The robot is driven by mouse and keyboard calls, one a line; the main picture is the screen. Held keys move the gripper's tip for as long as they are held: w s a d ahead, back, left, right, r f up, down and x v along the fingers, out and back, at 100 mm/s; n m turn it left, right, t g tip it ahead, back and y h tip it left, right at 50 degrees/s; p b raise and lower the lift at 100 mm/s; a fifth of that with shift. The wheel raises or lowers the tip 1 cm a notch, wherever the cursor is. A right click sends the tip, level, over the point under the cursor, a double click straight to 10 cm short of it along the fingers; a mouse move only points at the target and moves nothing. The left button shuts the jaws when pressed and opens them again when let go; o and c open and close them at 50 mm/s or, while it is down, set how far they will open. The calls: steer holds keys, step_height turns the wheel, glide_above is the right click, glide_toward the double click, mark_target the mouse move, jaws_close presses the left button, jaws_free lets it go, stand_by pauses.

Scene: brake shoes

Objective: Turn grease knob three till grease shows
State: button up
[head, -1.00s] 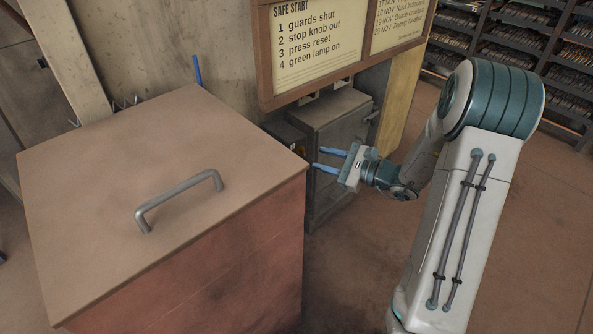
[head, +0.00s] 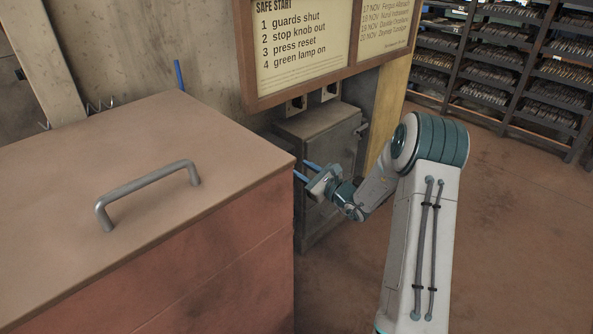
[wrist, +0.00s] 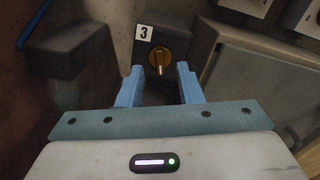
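In the wrist view a yellow-orange round knob (wrist: 157,59) sits on a dark housing, with a white label reading 3 (wrist: 144,33) up and left of it. My gripper (wrist: 158,72) has its two blue fingers spread apart. The knob shows between and just beyond the fingertips, and I cannot tell whether they touch it. In the head view my gripper (head: 304,171) is at the right edge of the large red box, which hides the knob and part of the fingertips. No grease can be made out.
The large box with a brown lid (head: 70,165) and a grey handle (head: 150,190) fills the left. A grey cabinet (head: 325,135) stands behind my gripper, below a safe-start sign (head: 300,45). Shelves of parts (head: 500,60) line the back right. Floor at right is clear.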

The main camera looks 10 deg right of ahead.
steer(key=shift+b+x, duration=0.35)
steer(key=shift+x, duration=1.5)
jaws_close()
steer(key=shift+r+m+p, duration=0.1)
steer(key=shift+m+p, duration=0.2)
steer(key=shift+p, duration=0.1)
steer(key=shift+w+d+f+m+p, duration=0.1)
steer(key=shift+d+m+p, duration=0.05)
steer(key=shift+m+p, duration=2.25)
steer(key=shift+d+f+m+p, duration=0.1)
steer(key=shift+m+p, duration=2.25)
steer(key=shift+p, duration=0.15)
steer(key=shift+w+d+m+p, duration=0.1)
steer(key=shift+d+m+p, duration=0.05)
steer(key=shift+m+p, duration=2.25)
